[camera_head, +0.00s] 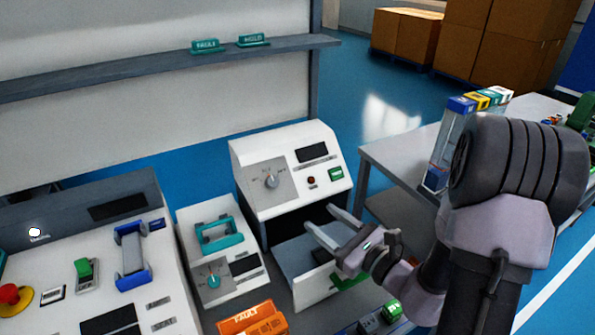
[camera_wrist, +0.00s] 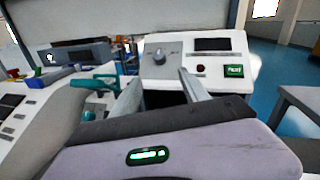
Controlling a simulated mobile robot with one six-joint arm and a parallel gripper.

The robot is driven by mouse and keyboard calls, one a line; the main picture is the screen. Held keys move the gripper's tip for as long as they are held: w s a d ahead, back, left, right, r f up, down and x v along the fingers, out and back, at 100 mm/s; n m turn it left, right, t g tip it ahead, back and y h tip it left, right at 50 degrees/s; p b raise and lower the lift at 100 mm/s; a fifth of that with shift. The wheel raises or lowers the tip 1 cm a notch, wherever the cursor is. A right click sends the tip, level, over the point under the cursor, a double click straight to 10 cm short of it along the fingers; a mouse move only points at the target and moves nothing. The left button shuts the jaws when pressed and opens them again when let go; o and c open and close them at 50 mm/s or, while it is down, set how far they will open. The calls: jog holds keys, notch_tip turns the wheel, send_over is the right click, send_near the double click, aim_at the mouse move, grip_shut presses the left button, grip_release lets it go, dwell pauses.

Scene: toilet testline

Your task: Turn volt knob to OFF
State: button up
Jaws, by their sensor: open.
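A grey rotary knob (camera_head: 271,181) sits on a dial plate on the sloped face of a white tester box (camera_head: 262,148). Its small dial marks cannot be read. In the wrist view the knob (camera_wrist: 159,57) shows ahead, between and beyond the fingertips. A second, teal knob (camera_head: 213,281) is on a smaller white unit (camera_head: 185,222) to the left; its labels are too small to read. My gripper (camera_head: 320,217) is open and empty, in front of the tester box and below its panel, apart from both knobs. Its two fingers (camera_wrist: 160,78) show in the wrist view.
A teal handle (camera_head: 218,235) rises from the smaller unit. An open drawer (camera_head: 300,270) lies below my gripper. An orange fault bin (camera_head: 252,318) is in front.

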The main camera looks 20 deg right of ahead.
aim_at(274, 182)
jog(key=b+x, duration=0.1)
jog(key=x, duration=1.6)
jog(key=shift+w+a+b, duration=0.15)
jog(key=shift+a+b, duration=0.05)
jog(key=shift+b, duration=0.2)
grip_shut()
